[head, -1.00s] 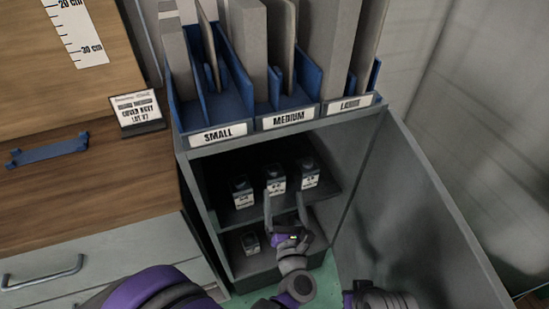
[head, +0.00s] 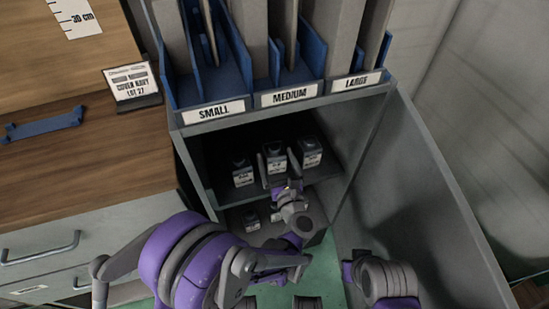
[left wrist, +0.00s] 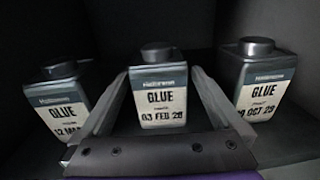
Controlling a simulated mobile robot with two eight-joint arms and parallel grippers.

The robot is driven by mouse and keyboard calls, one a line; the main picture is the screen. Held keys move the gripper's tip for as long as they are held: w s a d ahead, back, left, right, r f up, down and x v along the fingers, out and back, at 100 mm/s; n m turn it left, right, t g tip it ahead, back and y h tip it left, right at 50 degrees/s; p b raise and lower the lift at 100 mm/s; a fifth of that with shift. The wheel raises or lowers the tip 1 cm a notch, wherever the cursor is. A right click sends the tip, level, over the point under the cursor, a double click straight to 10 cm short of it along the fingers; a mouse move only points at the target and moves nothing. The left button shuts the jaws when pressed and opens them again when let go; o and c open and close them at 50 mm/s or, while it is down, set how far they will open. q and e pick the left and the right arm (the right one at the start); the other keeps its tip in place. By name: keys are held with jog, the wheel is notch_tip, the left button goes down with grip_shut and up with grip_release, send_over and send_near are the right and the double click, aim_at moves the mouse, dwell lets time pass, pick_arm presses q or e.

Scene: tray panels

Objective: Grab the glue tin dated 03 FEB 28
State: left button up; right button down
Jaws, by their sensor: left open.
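The glue tin dated 03 FEB 28 (left wrist: 158,98) stands upright in the middle of a row of three in the left wrist view. It is grey with a dark cap and a pale label. In the head view it is the middle tin (head: 275,156) on the cabinet's upper shelf. My left gripper (head: 278,174) is open, with one finger on each side of this tin; contact cannot be told.
A tin (left wrist: 63,105) reading "12 MA…" stands left and one (left wrist: 263,90) ending "OCT 29" right, both close to my fingers. The open cabinet door (head: 425,190) is on the right. A lower shelf holds a small tin (head: 251,220).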

pick_arm(q)
jog(key=shift+x, duration=0.9)
grip_shut()
